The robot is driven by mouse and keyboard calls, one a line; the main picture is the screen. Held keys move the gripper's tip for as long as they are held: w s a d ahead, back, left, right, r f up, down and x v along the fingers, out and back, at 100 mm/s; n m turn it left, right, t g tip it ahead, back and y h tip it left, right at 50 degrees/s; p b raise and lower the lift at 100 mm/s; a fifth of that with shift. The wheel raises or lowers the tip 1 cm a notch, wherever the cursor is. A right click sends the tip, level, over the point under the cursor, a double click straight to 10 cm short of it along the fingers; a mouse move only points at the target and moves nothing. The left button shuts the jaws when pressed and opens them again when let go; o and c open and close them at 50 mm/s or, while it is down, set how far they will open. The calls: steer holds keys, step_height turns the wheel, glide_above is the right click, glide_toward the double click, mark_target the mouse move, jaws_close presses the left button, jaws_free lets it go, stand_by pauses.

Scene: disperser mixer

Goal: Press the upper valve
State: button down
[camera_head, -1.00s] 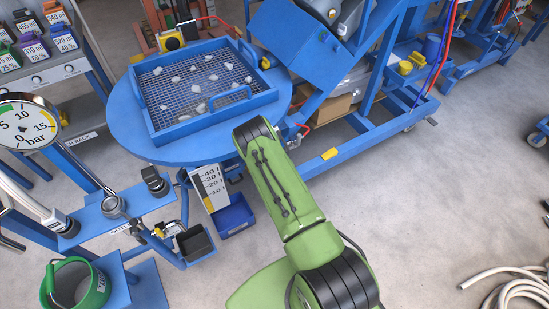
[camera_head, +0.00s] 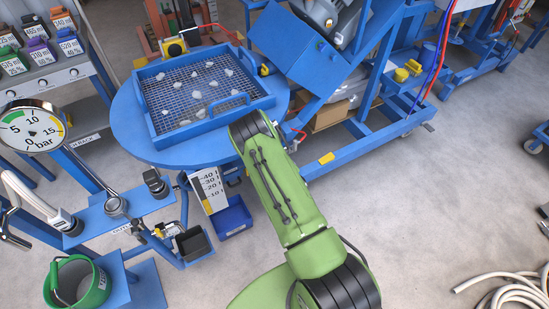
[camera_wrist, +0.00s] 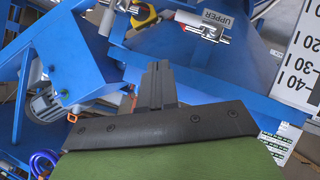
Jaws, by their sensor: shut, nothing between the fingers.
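In the wrist view, a grey plate marked "UPPER" (camera_wrist: 217,18) sits at the top, right of centre, on a blue metal part. A small silver fitting with a red part, the upper valve (camera_wrist: 206,33), is just below that plate and partly cut up by shadow and small detail. My gripper (camera_wrist: 158,68) is shut and empty, its dark fingers pointing up the picture, below and left of the valve and apart from it. In the head view my green arm reaches to the blue round table; my gripper and the valve are hidden there.
A blue mesh tray (camera_head: 154,128) with pale lumps stands on the round blue table (camera_head: 125,125). A tilted blue machine frame (camera_head: 300,45) is right of it. A scale plate (camera_head: 212,188) hangs below the table. A pressure gauge (camera_head: 32,128) is at left. Floor at right is mostly clear.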

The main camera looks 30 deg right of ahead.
steer(key=s+r, duration=0.1)
steer(key=s+r+p, duration=0.1)
steer(key=s, duration=0.1)
steer(key=shift+s+d+r, duration=0.1)
steer(key=shift+s+r, duration=0.15)
steer(key=shift+s, duration=0.05)
